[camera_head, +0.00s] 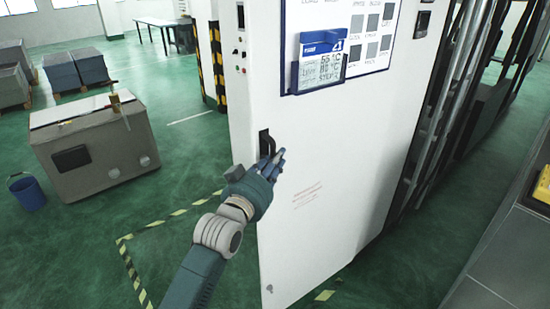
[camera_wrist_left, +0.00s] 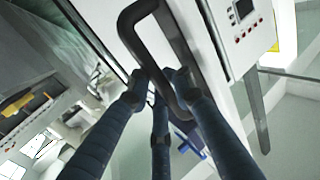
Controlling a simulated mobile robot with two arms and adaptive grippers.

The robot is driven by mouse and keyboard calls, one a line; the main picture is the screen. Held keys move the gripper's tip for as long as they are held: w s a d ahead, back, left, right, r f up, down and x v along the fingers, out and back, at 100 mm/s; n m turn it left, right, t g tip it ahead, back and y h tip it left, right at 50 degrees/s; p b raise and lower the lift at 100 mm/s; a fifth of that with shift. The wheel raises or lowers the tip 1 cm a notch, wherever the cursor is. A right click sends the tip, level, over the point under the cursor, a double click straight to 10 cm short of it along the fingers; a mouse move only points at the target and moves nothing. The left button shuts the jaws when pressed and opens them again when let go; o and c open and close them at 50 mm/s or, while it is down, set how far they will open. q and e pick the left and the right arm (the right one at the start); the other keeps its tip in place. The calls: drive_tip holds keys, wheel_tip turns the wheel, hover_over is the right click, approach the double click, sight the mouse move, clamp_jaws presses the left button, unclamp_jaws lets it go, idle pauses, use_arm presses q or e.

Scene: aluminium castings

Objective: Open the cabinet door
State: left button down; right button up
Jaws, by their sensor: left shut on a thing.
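The white cabinet door (camera_head: 330,150) fills the middle of the head view and looks closed or nearly so; I cannot tell which. Its black handle (camera_head: 265,143) is on the left part of the door. My left gripper (camera_head: 274,163) is at the handle, its fingers against it. In the left wrist view the handle (camera_wrist_left: 172,60) is a dark bar that passes between the fingers of my left gripper (camera_wrist_left: 162,82), which are closed around it. The fingers hide part of the handle in the head view. My right gripper is not in view.
A blue-topped display (camera_head: 320,62) and a panel sheet are on the door. A grey box (camera_head: 95,150) and a blue bucket (camera_head: 27,192) stand on the green floor at left. Metal pipes (camera_head: 440,100) run right of the cabinet. The floor left of the door is fairly clear.

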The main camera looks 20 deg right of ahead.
use_arm(q)
drive_tip(key=shift+a+f, duration=0.1)
drive_tip(key=shift+f, duration=0.1)
drive_tip(key=c, duration=1.6)
unclamp_jaws()
drive_tip(key=shift+s+r, duration=0.1)
drive_tip(key=shift+s+a, duration=0.1)
drive_tip(key=v, duration=1.2)
